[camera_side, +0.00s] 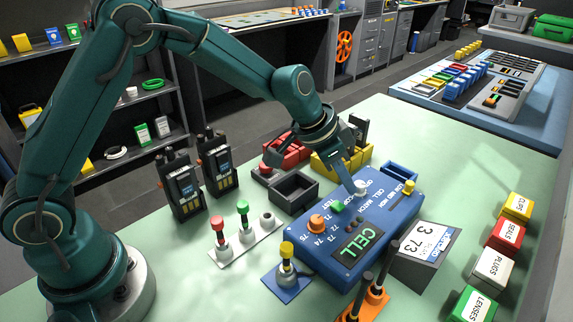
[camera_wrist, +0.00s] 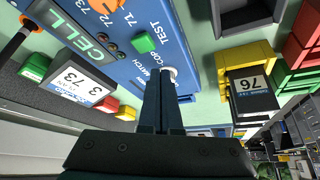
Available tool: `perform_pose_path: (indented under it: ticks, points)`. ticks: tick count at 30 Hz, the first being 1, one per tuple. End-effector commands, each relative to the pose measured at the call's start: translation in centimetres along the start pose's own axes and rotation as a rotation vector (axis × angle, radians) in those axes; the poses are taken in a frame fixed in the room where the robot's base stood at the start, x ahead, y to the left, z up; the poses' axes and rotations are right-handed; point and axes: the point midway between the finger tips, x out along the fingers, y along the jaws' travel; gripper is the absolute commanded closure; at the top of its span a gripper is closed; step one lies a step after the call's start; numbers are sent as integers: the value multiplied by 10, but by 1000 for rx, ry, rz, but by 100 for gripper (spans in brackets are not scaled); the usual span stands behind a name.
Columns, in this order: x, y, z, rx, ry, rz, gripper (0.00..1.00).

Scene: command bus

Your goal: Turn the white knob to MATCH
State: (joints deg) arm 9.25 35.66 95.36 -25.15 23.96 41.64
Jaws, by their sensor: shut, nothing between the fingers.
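The white knob (camera_side: 361,188) is on the top of the blue CELL box (camera_side: 395,222), near its far end. It also shows in the wrist view (camera_wrist: 169,73), partly hidden by my fingers. Lettering reading COPY and MATCH lies around it in the wrist view. Which label the knob points at is too small and covered to tell. My gripper (camera_side: 353,188) reaches down to the knob, fingers together and empty. In the wrist view its fingertips (camera_wrist: 161,75) are right beside the knob; I cannot tell whether they touch it.
On the box are a green TEST button (camera_side: 338,207), an orange knob (camera_side: 316,222) and a yellow lever (camera_side: 411,187). A 3/73 card stand (camera_side: 425,245) stands to its right. Radios (camera_side: 184,190), a dark tray (camera_side: 293,191) and yellow and red bins (camera_side: 335,160) stand nearby.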

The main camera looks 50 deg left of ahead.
Motion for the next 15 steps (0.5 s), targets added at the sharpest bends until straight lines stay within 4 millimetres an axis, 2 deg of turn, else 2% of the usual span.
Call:
perform_pose_path:
  ticks: [4,15]
  points:
    - [7,0,4,0,-2,-1,100]
    - [8,0,5,0,-1,-3,100]
